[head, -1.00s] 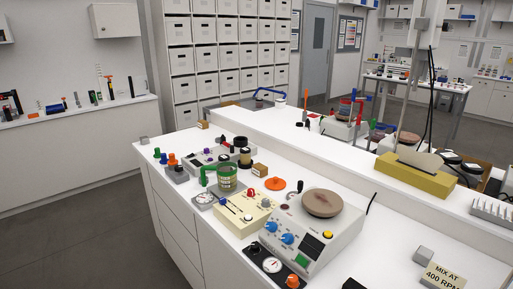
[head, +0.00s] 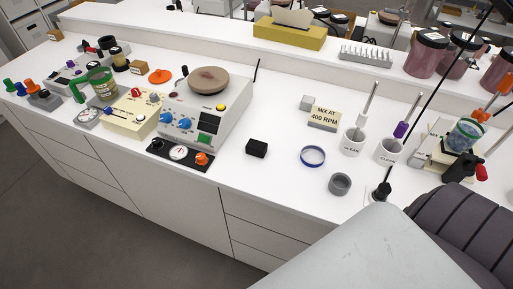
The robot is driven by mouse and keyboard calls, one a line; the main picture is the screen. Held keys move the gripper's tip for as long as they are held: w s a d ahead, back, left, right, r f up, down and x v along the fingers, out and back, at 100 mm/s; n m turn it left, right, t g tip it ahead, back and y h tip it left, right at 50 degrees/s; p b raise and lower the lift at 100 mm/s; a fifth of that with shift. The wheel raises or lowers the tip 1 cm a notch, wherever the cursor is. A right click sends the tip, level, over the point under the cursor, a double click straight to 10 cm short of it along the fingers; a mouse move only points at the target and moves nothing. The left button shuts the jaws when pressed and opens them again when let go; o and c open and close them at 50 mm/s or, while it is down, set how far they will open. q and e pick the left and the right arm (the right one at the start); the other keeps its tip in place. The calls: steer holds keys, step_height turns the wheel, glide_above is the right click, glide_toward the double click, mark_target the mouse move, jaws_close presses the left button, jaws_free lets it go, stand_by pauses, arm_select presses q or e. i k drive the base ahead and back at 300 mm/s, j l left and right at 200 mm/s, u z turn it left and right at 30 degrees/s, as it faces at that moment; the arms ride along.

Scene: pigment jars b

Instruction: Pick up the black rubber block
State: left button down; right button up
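A small black block (head: 257,148) lies alone on the white bench top in the head view. It sits right of the black panel with a round gauge (head: 179,152) and left of a blue-rimmed ring (head: 312,156). Its top and front faces show, and nothing covers it. Neither of my grippers shows. A large pale grey surface and dark ribbed part fill the lower right corner.
A hotplate stirrer (head: 205,101) stands behind and left of the block. A sign reading "MIX AT 400 RPM" (head: 323,117), a grey cube (head: 308,102), two white cups (head: 353,141) and a grey ring (head: 340,184) stand to the right. Bare bench surrounds the block.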

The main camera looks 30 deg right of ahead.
mark_target(256, 149)
steer(key=i+j+z, duration=0.1)
steer(key=z, duration=0.4)
steer(key=j+z, duration=0.45)
steer(key=i+l, duration=0.05)
